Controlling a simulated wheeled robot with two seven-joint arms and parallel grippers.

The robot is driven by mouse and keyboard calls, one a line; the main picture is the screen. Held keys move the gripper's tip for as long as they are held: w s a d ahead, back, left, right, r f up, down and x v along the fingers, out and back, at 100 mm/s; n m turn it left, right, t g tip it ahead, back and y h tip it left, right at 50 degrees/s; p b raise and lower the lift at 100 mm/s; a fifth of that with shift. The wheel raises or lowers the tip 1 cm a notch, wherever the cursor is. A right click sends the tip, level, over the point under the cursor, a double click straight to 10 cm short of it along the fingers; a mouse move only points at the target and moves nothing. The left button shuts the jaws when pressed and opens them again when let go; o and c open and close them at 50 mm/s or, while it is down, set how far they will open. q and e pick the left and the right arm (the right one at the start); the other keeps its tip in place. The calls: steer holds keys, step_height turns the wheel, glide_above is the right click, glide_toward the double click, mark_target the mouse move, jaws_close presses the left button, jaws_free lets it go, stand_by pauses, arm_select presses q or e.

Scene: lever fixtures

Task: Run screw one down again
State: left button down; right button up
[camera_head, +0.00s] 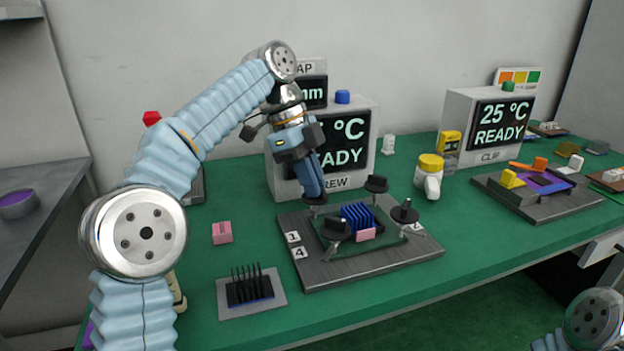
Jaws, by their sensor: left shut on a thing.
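The screw fixture is a dark plate (340,272) on the green bench with a blue finned block (357,217) at its middle. Black knobbed screws stand around the block: one at the front left (336,229), one at the back right (376,184), one at the right (405,212). Screw one (315,200), at the back left on the side of the label "1" (293,237), is mostly hidden by my left gripper (314,192). That gripper points down and is shut on its knob. A pink piece (366,234) lies against the block's front. My right gripper is out of view.
A display box (345,150) reading READY stands close behind the fixture. A pink block (222,232) and a black finned part on a grey plate (250,289) lie to the left. A yellow-capped white bottle (430,176) and a clip fixture (540,190) are at right.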

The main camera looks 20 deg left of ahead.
arm_select(q)
steer(key=shift+m, duration=0.5)
steer(key=c, duration=1.2)
jaws_free()
steer(key=shift+o, duration=0.2)
